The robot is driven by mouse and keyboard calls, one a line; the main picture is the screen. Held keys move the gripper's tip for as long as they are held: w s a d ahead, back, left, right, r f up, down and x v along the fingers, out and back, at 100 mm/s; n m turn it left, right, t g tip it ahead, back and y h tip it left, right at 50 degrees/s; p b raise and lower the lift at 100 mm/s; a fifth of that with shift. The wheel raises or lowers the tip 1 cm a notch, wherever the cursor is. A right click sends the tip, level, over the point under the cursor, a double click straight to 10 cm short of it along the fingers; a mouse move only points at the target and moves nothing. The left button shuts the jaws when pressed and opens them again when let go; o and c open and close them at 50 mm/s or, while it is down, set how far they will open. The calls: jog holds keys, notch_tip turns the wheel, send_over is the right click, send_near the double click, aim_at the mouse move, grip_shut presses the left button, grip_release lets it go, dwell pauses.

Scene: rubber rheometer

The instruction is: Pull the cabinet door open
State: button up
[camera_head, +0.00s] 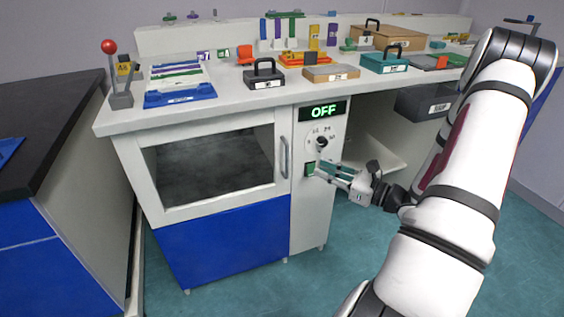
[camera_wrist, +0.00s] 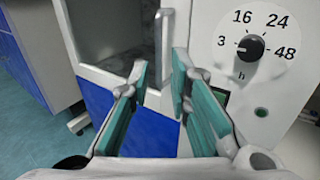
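The cabinet door (camera_head: 160,212) has a white frame around a dark window and stands closed. Its vertical grey handle (camera_head: 284,157) is on the right side of the door. In the wrist view the handle (camera_wrist: 164,42) shows beyond the fingertips, near the top middle. My gripper (camera_head: 313,168) is in front of the control panel, to the right of the handle and a little below its middle. In the wrist view my gripper (camera_wrist: 160,75) is open, with a clear gap between its green-padded fingers. It holds nothing and appears apart from the handle.
The control panel has an OFF display (camera_head: 323,111), a dial (camera_head: 321,142) and a green button (camera_head: 310,169) close to the fingers. Boxes and trays stand on the worktop (camera_head: 225,88) above. A black-topped counter (camera_head: 50,120) stands at the left. The floor before the door is clear.

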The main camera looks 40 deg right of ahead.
jog(key=b, duration=0.3)
send_over(287, 175)
jog(key=shift+w+d, duration=0.15)
jog(key=shift+w, duration=0.15)
grip_shut()
